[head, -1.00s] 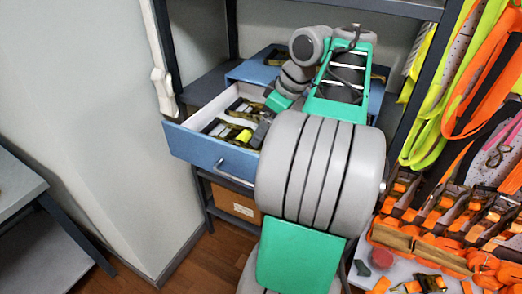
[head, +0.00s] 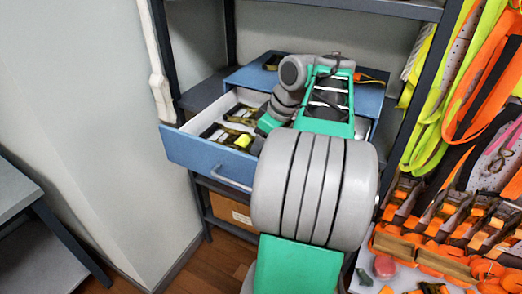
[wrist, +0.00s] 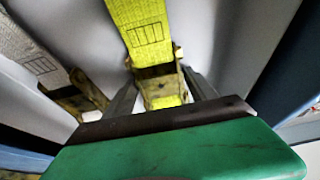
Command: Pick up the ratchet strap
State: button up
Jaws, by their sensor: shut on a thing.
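A ratchet strap with yellow webbing (wrist: 143,30) and a brass-coloured buckle shows in the wrist view. My gripper (wrist: 160,88) is shut on it, with one finger on each side of the buckle. In the head view the yellow of the strap (head: 242,141) shows at the front of the open blue drawer (head: 205,153). My arm hides most of my gripper there. I cannot tell whether the strap is clear of the drawer floor.
More ratchet straps (head: 218,134) lie in the drawer; one with pale webbing (wrist: 30,48) is left of my gripper in the wrist view. A dark shelf post (head: 415,75) stands right of my arm. Orange and yellow straps (head: 480,80) hang at the right.

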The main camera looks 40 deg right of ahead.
grip_shut()
jog(key=shift+r, duration=0.15)
dwell(0.5)
